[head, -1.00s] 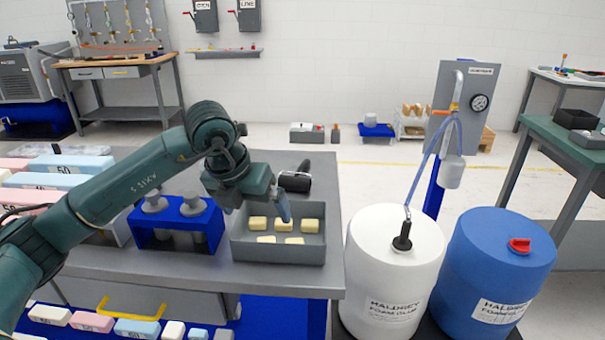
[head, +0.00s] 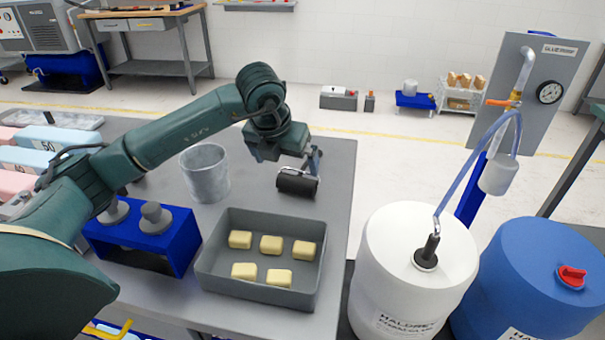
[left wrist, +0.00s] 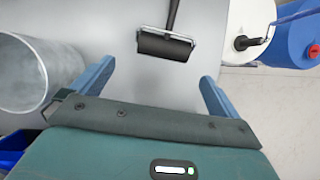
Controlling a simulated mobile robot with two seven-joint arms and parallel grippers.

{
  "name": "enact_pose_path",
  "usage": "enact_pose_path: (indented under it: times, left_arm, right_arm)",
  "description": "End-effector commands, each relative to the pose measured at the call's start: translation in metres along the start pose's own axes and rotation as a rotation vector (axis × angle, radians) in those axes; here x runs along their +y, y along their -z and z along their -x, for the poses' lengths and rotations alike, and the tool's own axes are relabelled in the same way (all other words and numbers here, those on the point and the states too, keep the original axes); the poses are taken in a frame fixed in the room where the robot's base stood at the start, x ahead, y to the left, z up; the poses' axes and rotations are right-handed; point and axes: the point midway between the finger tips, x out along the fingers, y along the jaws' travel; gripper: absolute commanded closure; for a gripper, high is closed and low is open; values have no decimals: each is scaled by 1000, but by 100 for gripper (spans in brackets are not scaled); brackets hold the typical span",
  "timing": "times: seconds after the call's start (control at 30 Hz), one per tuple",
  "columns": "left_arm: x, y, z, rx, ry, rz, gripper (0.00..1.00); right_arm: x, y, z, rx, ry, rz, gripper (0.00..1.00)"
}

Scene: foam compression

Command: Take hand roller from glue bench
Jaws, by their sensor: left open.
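The hand roller (head: 297,184), a dark cylinder in a metal frame, lies on the grey glue bench (head: 345,180) near its far right side. In the left wrist view the roller (left wrist: 165,46) lies ahead of the fingertips, its dark handle pointing away to the top edge. My left gripper (head: 312,160) is open and empty, just above and behind the roller in the head view. In the left wrist view its two blue fingers (left wrist: 157,73) are spread wide, with bare bench between them. I see no contact with the roller. My right gripper is not in view.
A grey metal pot (head: 205,173) stands left of the roller. A grey tray (head: 212,268) with several yellow blocks sits in front. A blue rack (head: 178,240) with grey-knobbed items stands at left. White (head: 390,250) and blue (head: 515,262) drums stand beside the bench.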

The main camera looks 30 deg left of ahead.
Motion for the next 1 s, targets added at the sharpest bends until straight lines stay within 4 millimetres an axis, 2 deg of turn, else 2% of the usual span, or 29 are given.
enact_pose_path:
  times: [0.1, 0.37, 0.5, 0.63, 0.93, 1.0]
  left_arm:
    - [-1, 0, -19, 2, 1, -1, 0]
    - [-2, -3, -38, 1, 2, 0, 0]
    - [-7, -9, -58, 3, 2, 0, 0]
    - [-6, -9, -76, 2, 1, -1, 0]
    - [-6, -9, -83, -1, 1, -2, 0]
    - [-6, -9, -83, -1, 1, -2, 5]
  right_arm:
    - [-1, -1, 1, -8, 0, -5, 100]
    - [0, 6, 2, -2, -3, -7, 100]
    - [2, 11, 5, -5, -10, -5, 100]
    - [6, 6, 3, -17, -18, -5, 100]
    - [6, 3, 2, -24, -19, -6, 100]
    - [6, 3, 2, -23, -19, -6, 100]
